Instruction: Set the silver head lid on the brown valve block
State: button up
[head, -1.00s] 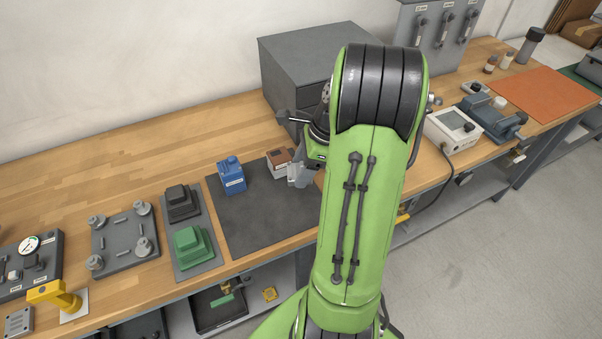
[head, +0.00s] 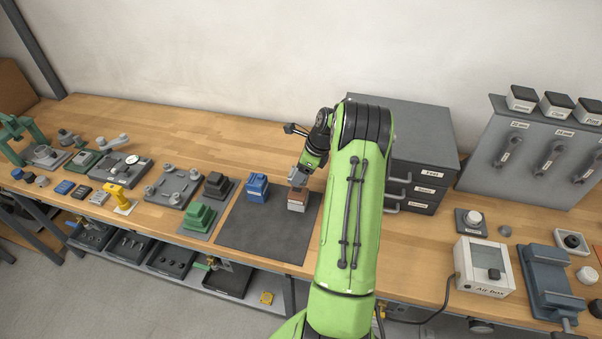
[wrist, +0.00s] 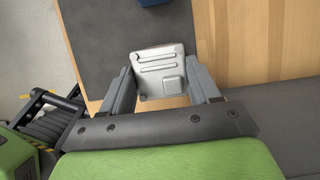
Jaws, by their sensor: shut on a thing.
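My gripper (head: 298,183) is shut on the silver head lid (wrist: 160,74), a ribbed, roughly square metal plate that lies between the two fingers in the wrist view. In the head view my gripper is directly over the brown valve block (head: 298,203), which stands on the dark grey mat (head: 250,238). In the wrist view the lid covers nearly all of the block; only a thin brown edge shows along its far side. I cannot tell whether the lid touches the block or hovers just above it.
A blue block (head: 257,188) stands on the mat, left of the brown block. Green (head: 200,219) and dark (head: 217,185) stepped blocks are further left. A grey drawer cabinet (head: 420,150) stands behind right of my arm. The front of the mat is clear.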

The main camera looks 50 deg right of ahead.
aim_at(295, 192)
jog(key=shift+b+x, duration=1.1)
jog(key=f+b, duration=0.2)
jog(key=shift+s+d+f+b, duration=0.15)
jog(key=shift+s+f+b, duration=0.1)
jog(key=shift+f+b, duration=0.1)
jog(key=shift+f, duration=0.25)
jog(key=shift+r, duration=0.15)
jog(key=shift+f+p, duration=0.5)
jog(key=shift+f, duration=0.2)
jog(key=shift+p, duration=0.45)
dwell(0.8)
jog(key=o, duration=1.4)
